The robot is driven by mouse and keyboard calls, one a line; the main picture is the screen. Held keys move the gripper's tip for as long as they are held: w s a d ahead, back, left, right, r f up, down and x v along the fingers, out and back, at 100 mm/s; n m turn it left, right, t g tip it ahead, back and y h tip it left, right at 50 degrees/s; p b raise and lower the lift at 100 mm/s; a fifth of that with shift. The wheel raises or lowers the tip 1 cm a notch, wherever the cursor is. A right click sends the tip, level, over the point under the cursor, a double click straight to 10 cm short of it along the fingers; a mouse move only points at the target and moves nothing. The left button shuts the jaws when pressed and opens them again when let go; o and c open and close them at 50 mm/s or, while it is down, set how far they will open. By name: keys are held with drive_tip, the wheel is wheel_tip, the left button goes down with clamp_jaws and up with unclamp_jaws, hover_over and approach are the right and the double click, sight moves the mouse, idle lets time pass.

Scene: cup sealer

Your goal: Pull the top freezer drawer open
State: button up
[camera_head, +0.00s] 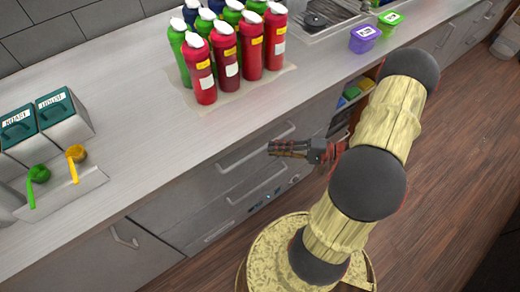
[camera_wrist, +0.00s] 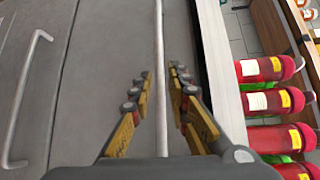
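The top drawer (camera_wrist: 112,45) has a grey front, just under the counter, and looks flush with the cabinet. Its long light bar handle (camera_head: 240,155) shows in the head view, and it also runs down the middle of the wrist view (camera_wrist: 159,40). My gripper (camera_head: 270,149) is at the right part of this handle. In the wrist view my gripper (camera_wrist: 161,76) has its two fingers apart, one on each side of the bar, with gaps visible between. The exact depth of the fingertips around the bar is hard to judge.
A lower drawer's handle (camera_head: 256,184) is below, also at the left of the wrist view (camera_wrist: 20,100). Red bottles (camera_head: 226,60) stand on the counter (camera_head: 130,130) above. An open shelf (camera_head: 347,103) is right of the drawers. The wooden floor (camera_head: 440,170) is clear at right.

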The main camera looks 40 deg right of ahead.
sight(260, 149)
drive_tip(key=b+x, duration=0.1)
drive_tip(key=x, duration=0.5)
drive_tip(key=shift+s, duration=0.1)
drive_tip(key=shift+c, duration=1.2)
clamp_jaws()
